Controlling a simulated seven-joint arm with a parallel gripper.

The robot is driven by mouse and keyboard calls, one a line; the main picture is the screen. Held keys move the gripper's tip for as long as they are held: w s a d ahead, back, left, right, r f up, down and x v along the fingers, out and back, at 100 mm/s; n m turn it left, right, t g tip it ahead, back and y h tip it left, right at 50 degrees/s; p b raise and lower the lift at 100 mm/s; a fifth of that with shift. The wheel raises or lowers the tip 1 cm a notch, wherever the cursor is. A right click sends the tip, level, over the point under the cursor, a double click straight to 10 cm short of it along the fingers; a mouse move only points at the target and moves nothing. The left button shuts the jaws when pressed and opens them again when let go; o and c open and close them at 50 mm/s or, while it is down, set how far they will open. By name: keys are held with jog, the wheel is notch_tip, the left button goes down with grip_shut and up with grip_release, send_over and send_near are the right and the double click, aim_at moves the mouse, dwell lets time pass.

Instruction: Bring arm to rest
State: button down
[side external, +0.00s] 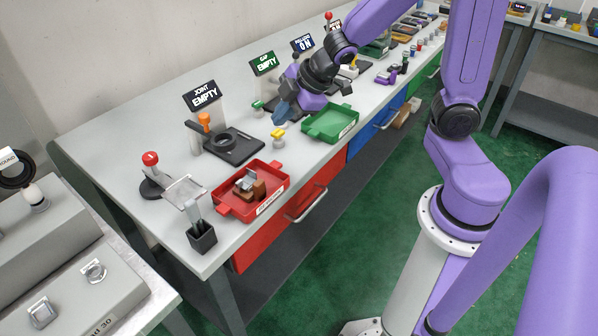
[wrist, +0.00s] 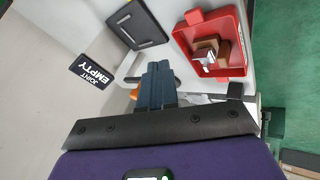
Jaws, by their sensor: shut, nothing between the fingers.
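My gripper (side external: 281,117) hangs above the far part of the grey workbench (side external: 130,140), left of the green tray and behind a small yellow-topped piece. Its blue fingers point down and look pressed together, with nothing seen between them. In the wrist view the closed fingers (wrist: 157,72) stand in the middle, over the black wide palm. My purple arm reaches over the bench from the right.
A red tray (side external: 223,205) holds brown and grey parts. A green tray (side external: 310,132), a black fixture (side external: 246,150), an orange-topped piece (side external: 204,119), a red-knobbed lever (side external: 150,160) and a clear plate on a stand (side external: 184,191) stand nearby. Signs (side external: 202,95) line the back.

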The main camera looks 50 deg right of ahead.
jog(key=s+a+m+g+h, duration=0.1)
jog(key=s+g, duration=0.5)
jog(key=s, duration=1.7)
jog(key=shift+s+a+r+h, duration=0.3)
jog(key=shift+a+r, duration=0.1)
jog(key=shift+r, duration=0.05)
